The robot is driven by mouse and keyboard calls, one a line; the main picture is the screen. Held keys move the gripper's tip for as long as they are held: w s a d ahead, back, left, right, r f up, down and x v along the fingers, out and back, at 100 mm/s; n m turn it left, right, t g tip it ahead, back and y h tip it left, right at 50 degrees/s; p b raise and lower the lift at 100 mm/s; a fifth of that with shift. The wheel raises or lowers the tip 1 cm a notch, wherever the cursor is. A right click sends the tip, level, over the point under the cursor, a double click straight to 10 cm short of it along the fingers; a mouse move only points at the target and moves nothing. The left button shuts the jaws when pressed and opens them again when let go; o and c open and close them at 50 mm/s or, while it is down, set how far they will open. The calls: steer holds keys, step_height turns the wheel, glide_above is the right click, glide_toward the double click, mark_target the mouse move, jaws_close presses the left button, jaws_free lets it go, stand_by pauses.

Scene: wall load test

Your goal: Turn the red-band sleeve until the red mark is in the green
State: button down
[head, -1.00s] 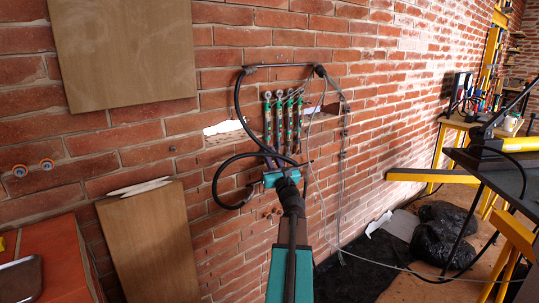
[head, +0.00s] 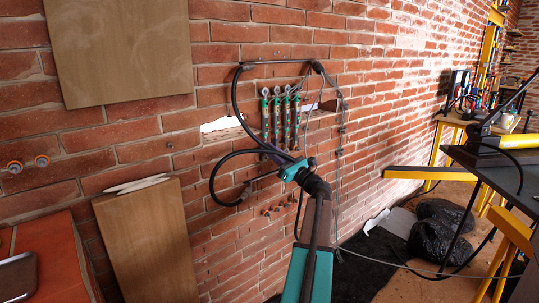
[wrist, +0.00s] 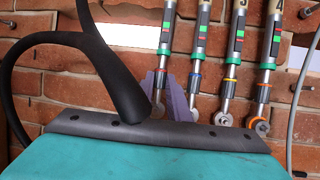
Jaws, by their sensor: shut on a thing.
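Several slim grey-and-green tension rods hang side by side on the brick wall, with coloured bands low on them. My teal gripper (head: 274,152) is at the lower ends of the left rods in the head view. Its lilac jaws (wrist: 177,98) are shut at the red-band sleeve in the wrist view. The dark plate and hose partly hide the grip.
A black hose (head: 233,100) loops left of the rods, and a thin grey cable hangs to their right. A wooden board (head: 145,240) leans below left. Black bags (head: 435,232) lie on the floor at right, near a yellow-legged bench.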

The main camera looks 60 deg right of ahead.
steer(key=shift+d+n+y+b, duration=0.2)
steer(key=shift+n+y+b, duration=0.35)
steer(key=shift+y, duration=0.55)
steer(key=shift+d+n+y+b, duration=0.2)
steer(key=shift+n+y+b, duration=0.3)
steer(key=shift+y, duration=0.6)
steer(key=shift+n+y, duration=0.45)
steer(key=shift+y, duration=0.35)
steer(key=c, duration=2)
jaws_free()
steer(key=shift+r, duration=0.1)
steer(key=shift+s, duration=0.1)
steer(key=p+v, duration=0.1)
steer(key=v, duration=1.2)
steer(key=shift+s+f, duration=0.25)
steer(key=shift+f, duration=0.05)
